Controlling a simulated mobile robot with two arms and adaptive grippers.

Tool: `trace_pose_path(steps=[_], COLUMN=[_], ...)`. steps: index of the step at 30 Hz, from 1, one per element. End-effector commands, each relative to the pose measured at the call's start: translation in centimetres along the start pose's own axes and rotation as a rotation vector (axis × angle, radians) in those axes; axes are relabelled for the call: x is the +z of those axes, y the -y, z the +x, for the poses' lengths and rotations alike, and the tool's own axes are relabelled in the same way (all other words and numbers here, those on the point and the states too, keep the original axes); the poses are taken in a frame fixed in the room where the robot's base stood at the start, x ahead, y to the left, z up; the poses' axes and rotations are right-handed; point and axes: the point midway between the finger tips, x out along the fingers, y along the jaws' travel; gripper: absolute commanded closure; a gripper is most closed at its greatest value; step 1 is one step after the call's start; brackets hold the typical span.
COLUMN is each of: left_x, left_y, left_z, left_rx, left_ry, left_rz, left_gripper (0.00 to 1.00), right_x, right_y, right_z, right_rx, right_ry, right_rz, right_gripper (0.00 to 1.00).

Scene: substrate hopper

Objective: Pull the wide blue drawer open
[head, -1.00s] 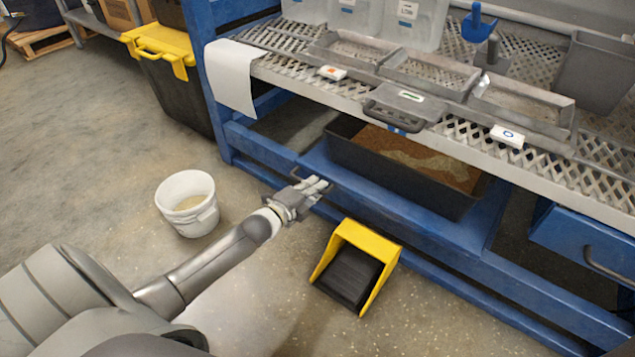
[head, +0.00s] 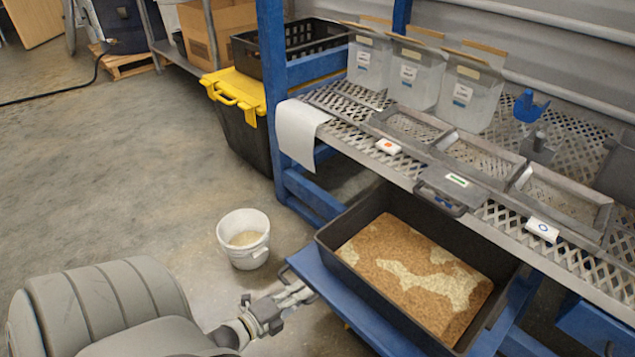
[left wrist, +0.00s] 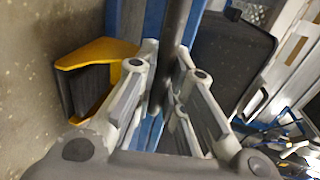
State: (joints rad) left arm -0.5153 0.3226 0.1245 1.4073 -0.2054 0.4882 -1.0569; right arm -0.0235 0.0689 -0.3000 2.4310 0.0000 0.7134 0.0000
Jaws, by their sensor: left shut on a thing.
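The wide blue drawer (head: 345,300) is out from under the mesh bench, its front toward me. It carries a black bin (head: 328,242) of brown and pale substrate (head: 420,270). My left gripper (head: 296,292) is at the drawer's dark handle (head: 287,272), at its left front end. In the left wrist view, the fingers of my left gripper (left wrist: 163,95) are shut on the dark handle bar (left wrist: 178,25), with blue drawer surface behind. The arm hides part of the grip in the head view. My right gripper is not in view.
A white bucket (head: 244,240) stands on the floor left of the drawer. A yellow dustpan (left wrist: 97,53) lies close by, mostly hidden in the head view. Another blue drawer (head: 597,328) is at right.

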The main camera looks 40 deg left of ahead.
Motion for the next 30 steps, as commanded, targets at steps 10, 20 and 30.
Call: trace_pose_path(steps=[10, 20, 30], left_x=[0.0, -0.1, -0.1], left_y=[-1.2, -1.6, -1.6], left_z=[-5.8, -7.1, -7.1], left_rx=[0.003, 0.0, 0.0], left_ry=[0.001, -0.001, -0.001], left_rz=[-0.002, -0.001, -0.001], left_gripper=[1.0, 1.0, 0.81], right_x=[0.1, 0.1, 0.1], right_y=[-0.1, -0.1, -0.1], right_z=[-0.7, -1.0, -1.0], right_rx=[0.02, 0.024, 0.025], right_ry=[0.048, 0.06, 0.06], right_rz=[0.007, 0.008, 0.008], right_gripper=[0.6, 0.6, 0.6])
